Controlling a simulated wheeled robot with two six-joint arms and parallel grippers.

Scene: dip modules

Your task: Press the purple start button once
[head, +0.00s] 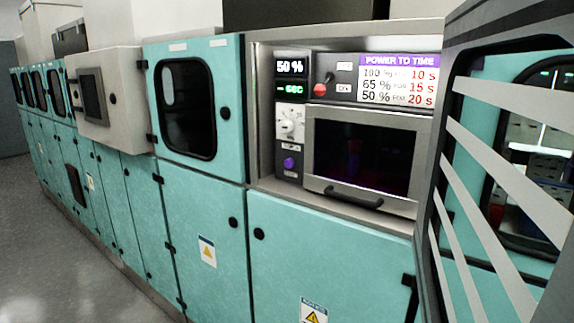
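The purple start button (289,163) is a small round knob low on the dark control panel, left of the oven's dark window (361,156). Above it are a white dial (290,125), a green display (289,89) and a display reading 50 % (290,67). The oven door looks closed, with a dark handle (341,196) at its lower edge. A power to time chart (397,80) sits above the window. Neither of my grippers shows in the head view.
A striped door panel (500,180) stands open at the right, close to the camera. Teal cabinets (200,210) run along the wall to the left. A grey box with a dark screen (105,98) sticks out from them. The grey floor (60,250) at the left is clear.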

